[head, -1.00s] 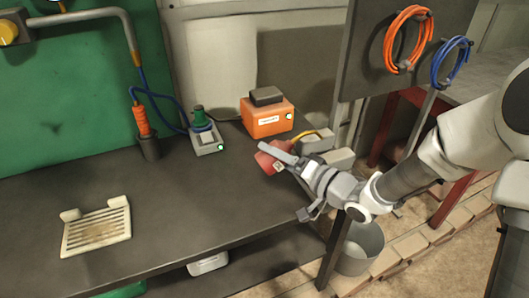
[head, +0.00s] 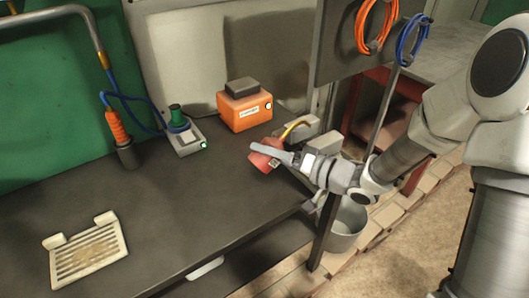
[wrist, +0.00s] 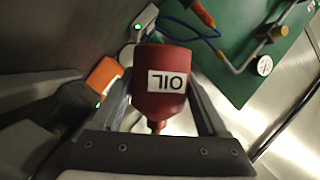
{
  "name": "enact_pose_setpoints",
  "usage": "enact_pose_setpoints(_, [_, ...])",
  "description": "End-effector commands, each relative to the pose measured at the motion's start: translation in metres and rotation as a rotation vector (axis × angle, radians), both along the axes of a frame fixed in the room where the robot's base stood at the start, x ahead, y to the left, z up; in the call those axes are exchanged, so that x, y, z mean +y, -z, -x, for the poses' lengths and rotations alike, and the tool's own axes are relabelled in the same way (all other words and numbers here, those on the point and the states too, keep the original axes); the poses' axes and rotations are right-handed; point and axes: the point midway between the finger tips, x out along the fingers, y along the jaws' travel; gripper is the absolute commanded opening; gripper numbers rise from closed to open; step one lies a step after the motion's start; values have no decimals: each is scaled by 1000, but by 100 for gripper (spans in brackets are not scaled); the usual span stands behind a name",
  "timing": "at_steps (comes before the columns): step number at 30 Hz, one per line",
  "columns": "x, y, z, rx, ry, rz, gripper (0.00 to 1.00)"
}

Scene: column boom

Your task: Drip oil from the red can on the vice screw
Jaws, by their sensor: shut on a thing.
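A red oil can (head: 262,160) with a yellow spout is held over the right end of the bench. In the wrist view the red can (wrist: 160,95), its OIL label upside down, fills the space between both fingers. My gripper (head: 272,153) is shut on the can body. The grey vice (head: 322,146) stands at the bench's right edge, just behind and right of the can. The spout reaches up and right, in front of the vice in the picture; I cannot tell if they touch. The vice screw is not clearly seen, partly behind my gripper and wrist.
An orange box (head: 243,112) with a dark block on top stands behind the can. A small grey device (head: 188,140) with a green spool and an orange-handled tool (head: 116,128) in a holder are further left. A slotted cream tray (head: 88,255) lies front left. The middle bench is clear.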

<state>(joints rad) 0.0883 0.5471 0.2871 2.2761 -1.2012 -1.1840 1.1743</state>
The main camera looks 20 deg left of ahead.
Motion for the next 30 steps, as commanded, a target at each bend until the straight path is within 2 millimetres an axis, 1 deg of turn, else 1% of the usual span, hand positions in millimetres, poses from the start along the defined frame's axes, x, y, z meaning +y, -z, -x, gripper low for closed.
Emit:
enact_pose_setpoints(1, [0, 7, 0, -16, -2, 11, 0])
enact_pose_setpoints(5, [-1, 17, -2, -68, -1, 54, 0])
enact_pose_setpoints(7, [-1, -1, -3, -88, -1, 69, 0])
enact_pose_setpoints(10, [-2, -17, -3, -108, -2, 86, 0])
enact_pose_setpoints(12, [-6, -29, -8, -177, -1, 146, 0])
enact_pose_setpoints(19, [-17, -55, -21, -382, 1, 322, 0])
enact_pose_setpoints(30, [-37, -89, -45, -616, 1, 522, 0])
